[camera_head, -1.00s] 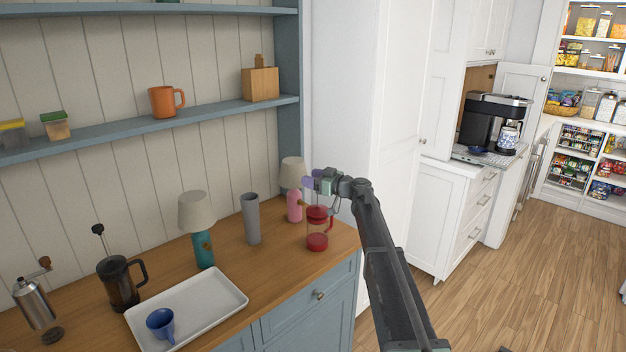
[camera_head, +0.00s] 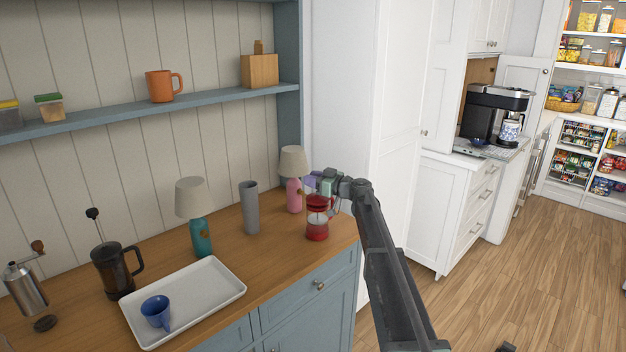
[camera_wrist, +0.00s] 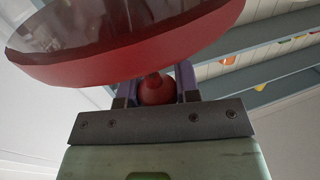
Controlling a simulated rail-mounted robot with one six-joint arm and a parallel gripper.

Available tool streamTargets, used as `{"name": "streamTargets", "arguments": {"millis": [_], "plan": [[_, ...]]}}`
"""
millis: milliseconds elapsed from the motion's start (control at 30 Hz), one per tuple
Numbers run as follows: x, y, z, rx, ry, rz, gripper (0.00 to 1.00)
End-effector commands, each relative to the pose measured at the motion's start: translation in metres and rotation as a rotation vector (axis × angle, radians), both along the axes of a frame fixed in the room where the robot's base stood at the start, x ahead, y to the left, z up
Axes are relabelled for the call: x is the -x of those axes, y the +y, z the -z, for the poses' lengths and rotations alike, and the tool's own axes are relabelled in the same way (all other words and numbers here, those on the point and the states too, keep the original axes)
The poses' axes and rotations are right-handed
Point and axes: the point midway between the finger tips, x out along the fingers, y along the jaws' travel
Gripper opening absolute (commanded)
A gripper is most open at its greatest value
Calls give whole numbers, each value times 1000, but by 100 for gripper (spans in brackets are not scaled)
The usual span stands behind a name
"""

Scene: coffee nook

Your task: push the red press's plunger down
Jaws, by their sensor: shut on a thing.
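The red press (camera_head: 317,230) stands upright on the wooden counter near its right end. It has a red lid, a clear section and a red lower part. My gripper (camera_head: 312,184) is just above its lid, and the arm comes in from the lower right. In the wrist view my gripper's purple fingers (camera_wrist: 155,86) are shut on the red plunger knob (camera_wrist: 157,92), one on each side. The press's broad red rim (camera_wrist: 130,58) fills the top left of that view, close to the knob. The plunger rod is mostly hidden.
A pink lamp (camera_head: 293,192) stands close behind the press. A grey cup (camera_head: 249,208), a teal lamp (camera_head: 201,235), a white tray (camera_head: 231,291) with a blue cup (camera_head: 156,311), and a dark press (camera_head: 118,272) stand to the left. The counter's front edge is close to the press.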

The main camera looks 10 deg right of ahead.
Motion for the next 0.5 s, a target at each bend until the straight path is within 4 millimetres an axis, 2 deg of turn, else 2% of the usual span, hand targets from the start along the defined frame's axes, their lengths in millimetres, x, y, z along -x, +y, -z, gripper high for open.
{"name": "streamTargets", "arguments": {"millis": [33, 100, 433, 467, 500], "plan": [[0, 0, 25, 1, 1, 0, 0], [0, 0, 34, 1, 1, 0, 0], [1, 0, 33, 4, 0, -1, 0], [1, 0, 33, 4, 1, -1, 31], [1, 0, 33, 4, 0, -1, 38]]}}
